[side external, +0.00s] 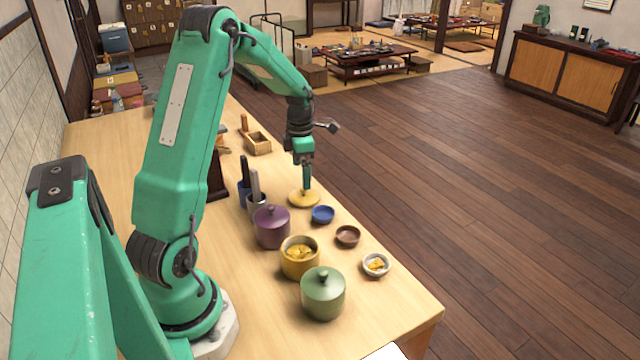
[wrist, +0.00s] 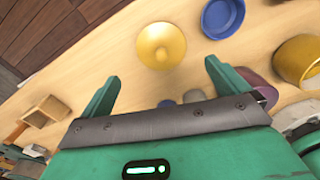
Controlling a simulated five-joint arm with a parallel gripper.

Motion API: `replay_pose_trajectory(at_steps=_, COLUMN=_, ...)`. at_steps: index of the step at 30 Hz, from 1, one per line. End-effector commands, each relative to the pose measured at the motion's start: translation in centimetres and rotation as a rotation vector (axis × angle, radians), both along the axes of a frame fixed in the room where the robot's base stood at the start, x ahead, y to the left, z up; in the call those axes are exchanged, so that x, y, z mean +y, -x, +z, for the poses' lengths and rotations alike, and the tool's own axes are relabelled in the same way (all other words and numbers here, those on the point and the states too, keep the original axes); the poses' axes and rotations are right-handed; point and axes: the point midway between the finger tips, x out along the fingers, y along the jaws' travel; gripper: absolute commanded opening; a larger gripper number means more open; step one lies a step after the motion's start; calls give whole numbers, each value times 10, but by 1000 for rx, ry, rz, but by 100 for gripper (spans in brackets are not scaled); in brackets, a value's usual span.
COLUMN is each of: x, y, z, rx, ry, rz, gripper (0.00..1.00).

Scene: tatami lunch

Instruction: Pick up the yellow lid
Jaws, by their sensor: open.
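The yellow lid (side external: 304,199) lies flat on the table, next to the small blue bowl. In the wrist view the yellow lid (wrist: 161,45) is a round disc with a raised knob, ahead of the fingertips and between their lines. My gripper (side external: 307,183) points down just above the lid in the side view. The wrist view shows my gripper (wrist: 162,76) open, its two green fingers apart with nothing between them. Whether a fingertip touches the lid cannot be told from the side view.
A yellow pot (side external: 299,262) without a lid holds food. A purple lidded pot (side external: 271,230) and a green lidded pot (side external: 323,297) stand nearby. Small bowls, blue (side external: 322,214), brown (side external: 347,236) and white (side external: 376,267), line the right side. Cups with dark upright items (side external: 256,203) stand left of the lid.

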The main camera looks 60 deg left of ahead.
Motion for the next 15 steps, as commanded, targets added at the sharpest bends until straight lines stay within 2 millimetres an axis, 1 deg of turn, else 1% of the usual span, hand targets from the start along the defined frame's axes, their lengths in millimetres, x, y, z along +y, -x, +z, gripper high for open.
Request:
replay_pose_trajectory(at_steps=3, x=-1, y=0, z=-11, rx=3, ry=2, rz=-1, gripper=100)
replay_pose_trajectory(at_steps=6, x=-1, y=0, z=-18, rx=2, ry=1, rz=-2, gripper=100)
replay_pose_trajectory(at_steps=15, x=-1, y=0, z=-23, rx=1, ry=1, rz=-3, gripper=100)
